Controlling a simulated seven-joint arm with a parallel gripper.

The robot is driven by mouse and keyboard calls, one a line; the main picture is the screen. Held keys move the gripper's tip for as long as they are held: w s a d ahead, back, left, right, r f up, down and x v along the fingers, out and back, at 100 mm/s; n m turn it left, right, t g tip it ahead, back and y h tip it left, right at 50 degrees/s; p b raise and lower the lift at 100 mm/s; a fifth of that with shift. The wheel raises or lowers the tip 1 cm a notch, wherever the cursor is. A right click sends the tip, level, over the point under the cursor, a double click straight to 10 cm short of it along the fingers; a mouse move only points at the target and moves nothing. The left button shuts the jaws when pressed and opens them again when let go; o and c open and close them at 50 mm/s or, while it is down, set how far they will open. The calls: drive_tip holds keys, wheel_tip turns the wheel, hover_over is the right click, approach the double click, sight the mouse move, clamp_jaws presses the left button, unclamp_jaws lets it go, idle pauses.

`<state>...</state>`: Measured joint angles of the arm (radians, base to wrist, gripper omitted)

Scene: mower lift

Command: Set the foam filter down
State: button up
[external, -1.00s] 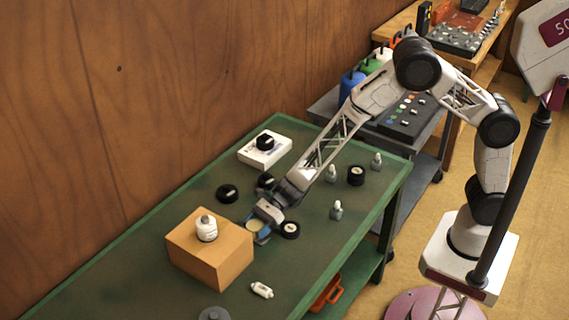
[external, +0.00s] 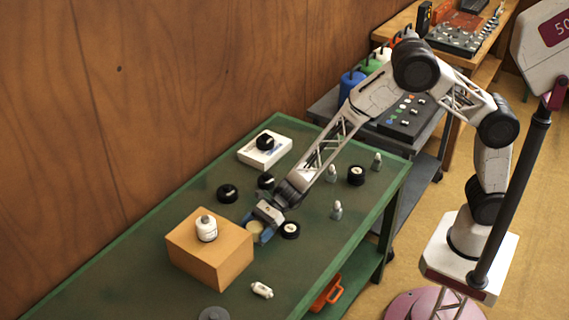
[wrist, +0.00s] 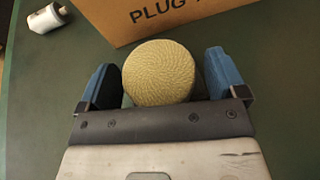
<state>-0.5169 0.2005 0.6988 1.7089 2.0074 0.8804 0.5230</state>
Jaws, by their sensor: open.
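The foam filter (wrist: 160,70) is a round, tan, textured piece on the green table, between the two blue fingers of my gripper (wrist: 158,80) in the wrist view. A gap shows between the filter and each finger, so the gripper is open around it. In the external view the filter (external: 254,228) is a small pale disc between the fingers of my gripper (external: 257,230), low at the table, just right of the cardboard box. Whether its underside rests flat on the table is hidden.
The cardboard box (external: 210,250), with a white bottle (external: 206,229) on top, stands close by on the left. A white plug-like part (external: 262,290) lies in front. Several black parts and grey bottles are spread behind.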

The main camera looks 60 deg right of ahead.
drive_tip(key=shift+r, duration=0.1)
drive_tip(key=shift+r, duration=0.2)
drive_tip(key=v, duration=1.2)
drive_tip(key=shift+r, duration=0.1)
drive_tip(key=shift+r, duration=0.1)
idle(0.5)
